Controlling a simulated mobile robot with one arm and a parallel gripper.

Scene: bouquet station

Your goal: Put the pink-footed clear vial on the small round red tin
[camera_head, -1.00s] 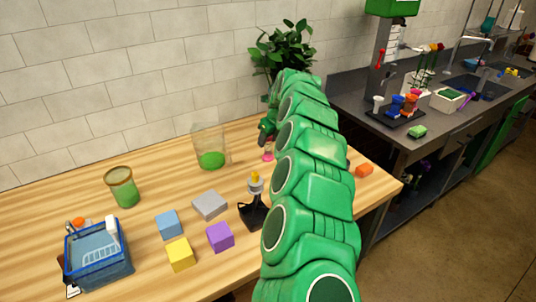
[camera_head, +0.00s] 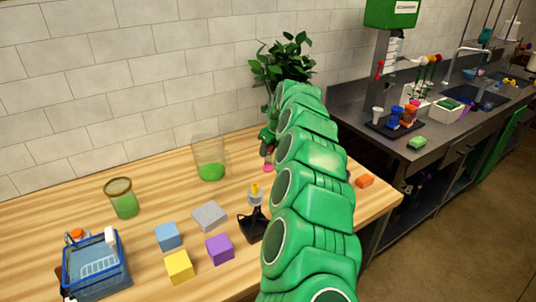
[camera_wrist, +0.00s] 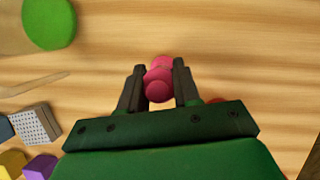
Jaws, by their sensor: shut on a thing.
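The pink-footed clear vial shows in the wrist view as a pink shape (camera_wrist: 158,82) between the fingers; its clear part is hard to make out. My gripper (camera_wrist: 159,78) is shut on it. In the head view its pink foot (camera_head: 267,168) shows just below my gripper (camera_head: 267,146), right of the glass with green in it. I cannot tell whether the foot touches the table. A bit of red (camera_wrist: 217,100) peeks out behind the right finger in the wrist view; it may be the small round red tin, but most of it is hidden.
The glass with a green bottom (camera_head: 211,172), a green jar (camera_head: 122,198), a blue basket (camera_head: 97,265), several blocks and a black scoop-like holder (camera_head: 252,228) stand left of my arm. An orange block (camera_head: 364,181) lies near the table's right edge. A plant (camera_head: 283,62) stands behind.

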